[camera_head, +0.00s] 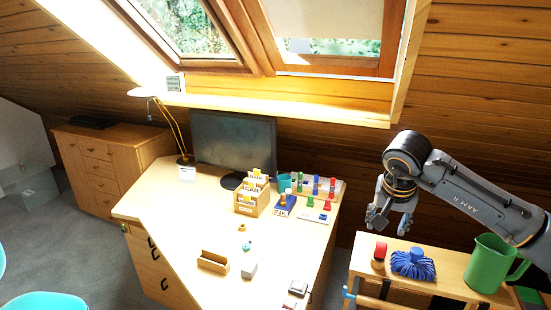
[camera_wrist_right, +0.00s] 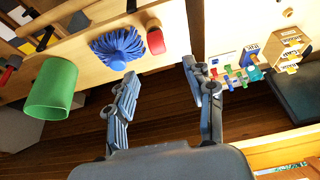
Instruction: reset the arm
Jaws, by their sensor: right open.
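My right gripper (camera_head: 389,218) hangs open and empty above the back left part of the small wooden side table (camera_head: 445,272), and its arm reaches in from the right. In the right wrist view the two fingers of the gripper (camera_wrist_right: 160,85) are spread apart with nothing between them. My left gripper is in neither view.
On the side table are a red object (camera_head: 379,253), a blue bristly object (camera_head: 413,264) and a green pitcher (camera_head: 488,264) under my right forearm. The desk (camera_head: 190,225) holds a monitor (camera_head: 233,143), lamp, card box (camera_head: 252,197) and coloured pieces. A floor gap separates desk and table.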

